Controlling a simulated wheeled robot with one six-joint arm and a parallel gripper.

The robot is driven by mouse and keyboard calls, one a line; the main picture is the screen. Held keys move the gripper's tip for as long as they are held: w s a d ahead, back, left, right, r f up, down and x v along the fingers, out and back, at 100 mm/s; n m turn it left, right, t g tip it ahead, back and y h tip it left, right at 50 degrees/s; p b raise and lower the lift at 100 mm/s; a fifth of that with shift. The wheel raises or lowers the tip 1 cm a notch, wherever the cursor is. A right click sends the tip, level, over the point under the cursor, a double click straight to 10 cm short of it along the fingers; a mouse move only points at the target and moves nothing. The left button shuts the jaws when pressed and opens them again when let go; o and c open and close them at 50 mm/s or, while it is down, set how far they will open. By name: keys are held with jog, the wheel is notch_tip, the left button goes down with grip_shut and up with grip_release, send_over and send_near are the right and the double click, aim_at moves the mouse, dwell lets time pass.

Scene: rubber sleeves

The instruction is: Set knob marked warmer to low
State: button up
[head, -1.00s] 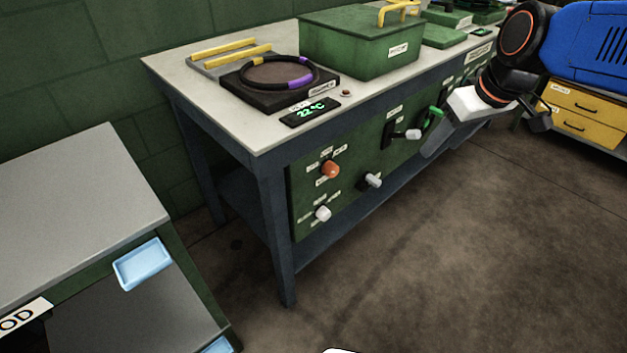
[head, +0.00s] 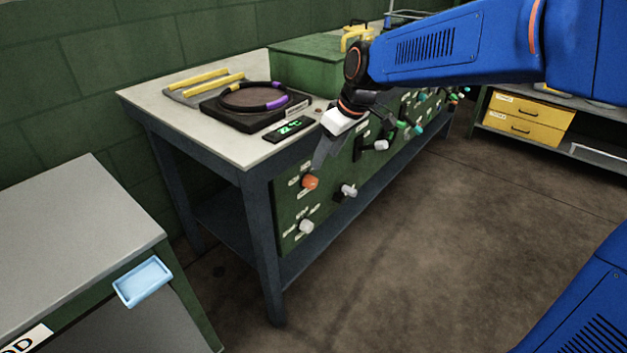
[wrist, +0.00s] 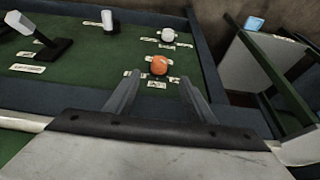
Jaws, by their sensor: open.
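An orange knob (head: 310,182) sits on the green front panel (head: 290,228) of the bench, with small labels around it that are too small to read. In the wrist view the orange knob (wrist: 159,65) lies ahead, between the lines of my two fingers. A white knob (head: 306,226) with its own labels is below it; it also shows in the wrist view (wrist: 168,33). Which knob is marked warmer cannot be read. My gripper (head: 322,158) is open and empty, just above and in front of the orange knob, apart from it as far as I can tell.
A grey-white knob (head: 348,190) and a white-tipped lever (head: 381,145) are to the right on the panel. On the bench top are a hotplate with a black and purple ring (head: 252,97), a display (head: 290,127) and a green box (head: 305,65). The floor in front is clear.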

aim_at(314, 180)
jog(key=x, duration=1.1)
jog(key=shift+w+a+f, duration=0.1)
jog(key=shift+f, duration=0.15)
jog(key=c, duration=1)
